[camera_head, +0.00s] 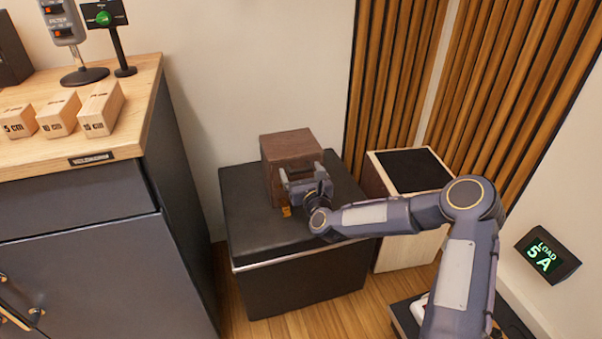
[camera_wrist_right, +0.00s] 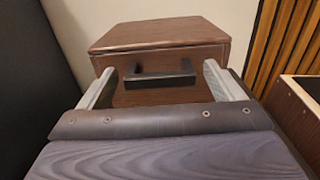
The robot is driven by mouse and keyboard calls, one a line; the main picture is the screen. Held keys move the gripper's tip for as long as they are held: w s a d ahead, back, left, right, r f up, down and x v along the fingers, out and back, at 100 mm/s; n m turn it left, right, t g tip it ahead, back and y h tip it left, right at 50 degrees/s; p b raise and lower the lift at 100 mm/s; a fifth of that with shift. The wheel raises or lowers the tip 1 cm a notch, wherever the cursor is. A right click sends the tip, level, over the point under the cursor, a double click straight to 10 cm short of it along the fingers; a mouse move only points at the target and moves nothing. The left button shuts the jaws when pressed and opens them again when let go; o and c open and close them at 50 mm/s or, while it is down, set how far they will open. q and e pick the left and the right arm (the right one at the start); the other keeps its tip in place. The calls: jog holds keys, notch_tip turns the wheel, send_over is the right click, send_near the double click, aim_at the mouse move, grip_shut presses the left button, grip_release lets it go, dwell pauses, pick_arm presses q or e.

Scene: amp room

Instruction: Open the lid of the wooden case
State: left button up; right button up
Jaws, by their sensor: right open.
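The wooden case (camera_head: 288,147) is a dark brown box on a black chest. In the right wrist view the case (camera_wrist_right: 160,35) shows its flat top, which looks closed, and a dark bar handle (camera_wrist_right: 160,76) on the face towards me. My right gripper (camera_head: 301,175) is open at that face. In the right wrist view its two fingers stand left and right of the handle, with the gripper's middle (camera_wrist_right: 161,67) over it. I cannot tell whether they touch it. In the head view the gripper hides part of the case front. My left gripper is not in view.
The black chest (camera_head: 262,238) has bare top around the case. A pale box with a black top (camera_head: 412,170) stands to its right, near slatted wall panels. A wooden-topped cabinet (camera_head: 60,160) at the left holds wooden blocks (camera_head: 100,108). A "LOAD 5 A" display (camera_head: 547,255) is at the right.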

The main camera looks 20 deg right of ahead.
jog(key=shift+w, duration=0.45)
